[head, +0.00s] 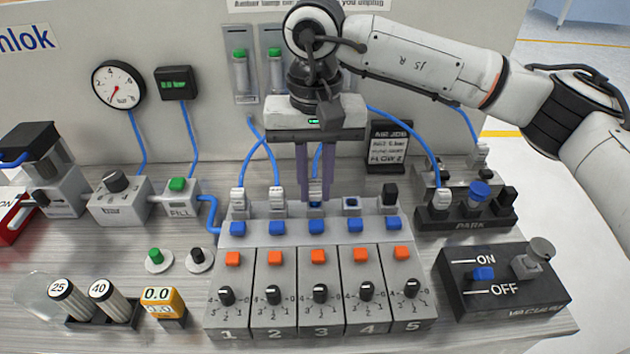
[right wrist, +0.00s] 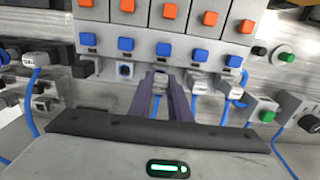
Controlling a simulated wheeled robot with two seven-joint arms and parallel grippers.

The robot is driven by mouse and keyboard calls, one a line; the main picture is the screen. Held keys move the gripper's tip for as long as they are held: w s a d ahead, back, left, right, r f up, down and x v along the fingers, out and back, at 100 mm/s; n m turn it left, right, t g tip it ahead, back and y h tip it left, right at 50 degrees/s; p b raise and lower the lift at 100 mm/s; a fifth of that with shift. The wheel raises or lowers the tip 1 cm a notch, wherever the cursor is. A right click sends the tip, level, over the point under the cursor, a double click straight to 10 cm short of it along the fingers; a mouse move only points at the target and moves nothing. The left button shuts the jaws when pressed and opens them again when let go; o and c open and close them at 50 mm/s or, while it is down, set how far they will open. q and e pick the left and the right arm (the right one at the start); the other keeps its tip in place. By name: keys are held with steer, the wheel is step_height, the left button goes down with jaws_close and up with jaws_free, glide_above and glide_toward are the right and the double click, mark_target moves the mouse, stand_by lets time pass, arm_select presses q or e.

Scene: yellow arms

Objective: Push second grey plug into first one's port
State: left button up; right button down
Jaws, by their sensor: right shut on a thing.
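My right gripper (head: 315,198) has its purple fingers pointing down, shut on a grey plug (head: 315,188) at the port above column 3 of the manifold (head: 288,294). A blue hose runs up behind the fingers. In the right wrist view the fingers (right wrist: 163,78) flank this plug at the row of ports; I cannot tell how deep it sits. Grey plugs stand at port 1 (head: 238,199) and port 2 (head: 277,198). Port 4 (head: 352,204) is open and empty. Another grey plug (head: 441,199) with a blue hose stands on the PARK block (head: 466,219). My left gripper is not in view.
A black cap (head: 390,193) stands at port 5. An ON/OFF vacuum box (head: 503,282) is at the right. A gauge (head: 118,85) and a FILL box (head: 178,198) are at the left. Blue hoses rise around the ports.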

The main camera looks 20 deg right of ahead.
steer(key=shift+f+b, duration=0.55)
steer(key=shift+f, duration=0.2)
steer(key=c, duration=1.6)
jaws_free()
steer(key=shift+f, duration=0.1)
steer(key=shift+o, duration=0.2)
steer(key=shift+s, duration=0.1)
steer(key=shift+d, duration=0.1)
steer(key=shift+r, duration=0.2)
steer(key=shift+r+p, duration=1.75)
steer(key=shift+r, duration=1)
steer(key=shift+c, duration=0.4)
